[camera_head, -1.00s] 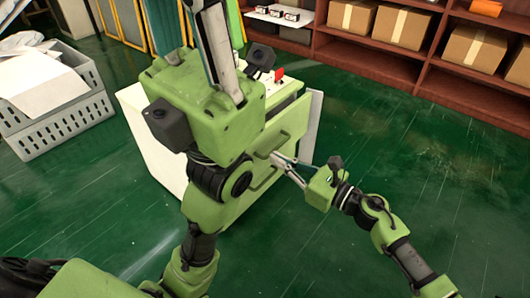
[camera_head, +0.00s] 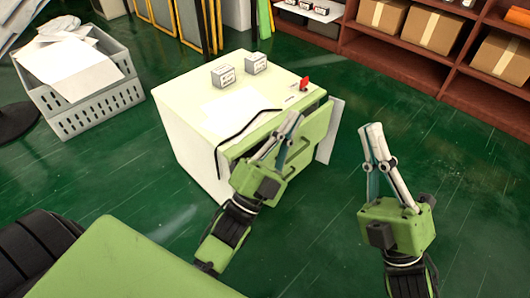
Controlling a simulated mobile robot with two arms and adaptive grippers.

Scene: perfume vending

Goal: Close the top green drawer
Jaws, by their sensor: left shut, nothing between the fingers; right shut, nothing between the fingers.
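A white cabinet (camera_head: 183,135) stands on the floor in the middle, with green drawer fronts on its near right side. The top green drawer (camera_head: 318,124) stands out a little, with a dark gap behind its front on the left. My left gripper (camera_head: 292,119) is shut and empty; its fingers overlap the drawer front in the picture. I cannot tell if they touch it. My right gripper (camera_head: 373,128) is shut and empty, pointing up, to the right of the cabinet and apart from it. The lower drawer front is partly hidden by my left gripper.
Two small boxes (camera_head: 223,75) (camera_head: 256,64), a white sheet (camera_head: 240,105) and a red item (camera_head: 305,83) are on the cabinet top. A grey crate (camera_head: 92,115) is at left; brown shelves with cardboard boxes (camera_head: 431,28) stand behind. The green floor at right is clear.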

